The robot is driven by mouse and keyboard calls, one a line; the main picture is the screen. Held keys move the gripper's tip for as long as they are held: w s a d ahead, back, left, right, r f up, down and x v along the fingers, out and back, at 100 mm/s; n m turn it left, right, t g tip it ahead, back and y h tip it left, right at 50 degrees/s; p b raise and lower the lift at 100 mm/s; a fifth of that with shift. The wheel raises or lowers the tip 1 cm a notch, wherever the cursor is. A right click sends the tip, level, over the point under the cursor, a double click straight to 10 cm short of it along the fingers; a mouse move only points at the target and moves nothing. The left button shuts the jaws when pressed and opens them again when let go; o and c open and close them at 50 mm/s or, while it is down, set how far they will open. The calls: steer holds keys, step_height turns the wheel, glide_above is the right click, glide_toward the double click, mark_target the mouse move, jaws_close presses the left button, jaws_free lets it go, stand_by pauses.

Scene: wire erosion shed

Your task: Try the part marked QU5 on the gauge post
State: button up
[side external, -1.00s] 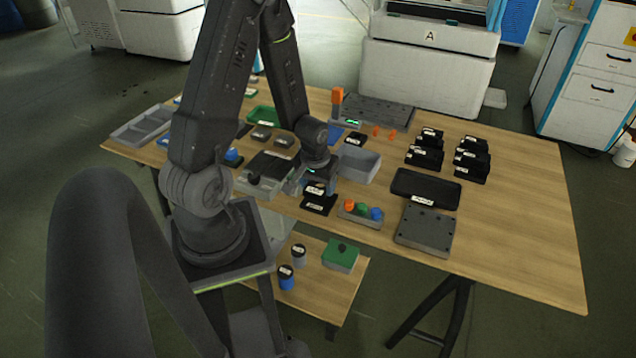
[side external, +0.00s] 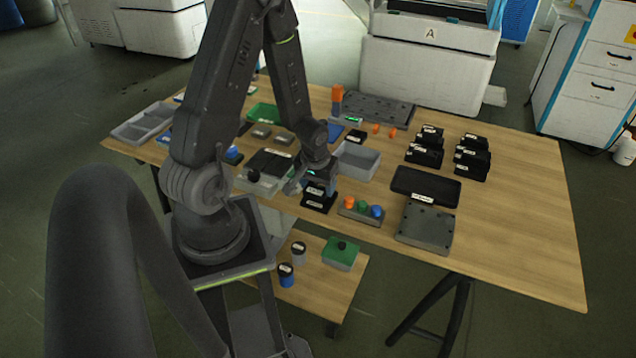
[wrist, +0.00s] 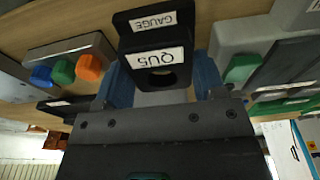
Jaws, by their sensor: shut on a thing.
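My gripper (side external: 318,178) is shut on the black part marked QU5 (wrist: 158,58), with one blue finger on each side of it. The part's white label and a round hole show in the wrist view. The gauge (wrist: 153,20), a black piece with a white GAUGE label, lies right by the held part. In the side view the gauge (side external: 314,206) sits on the table's near edge, with the held part just above or against it. The post itself is hidden, and I cannot tell whether the part is around it.
A grey block with orange, green and blue knobs (side external: 361,211) stands close on the right. A grey bin (side external: 357,160) is behind. The table's right end is clear.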

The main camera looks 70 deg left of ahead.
steer(key=shift+f, duration=0.95)
stand_by(0.8)
steer(key=shift+r, duration=0.2)
stand_by(0.5)
steer(key=shift+r, duration=3.4)
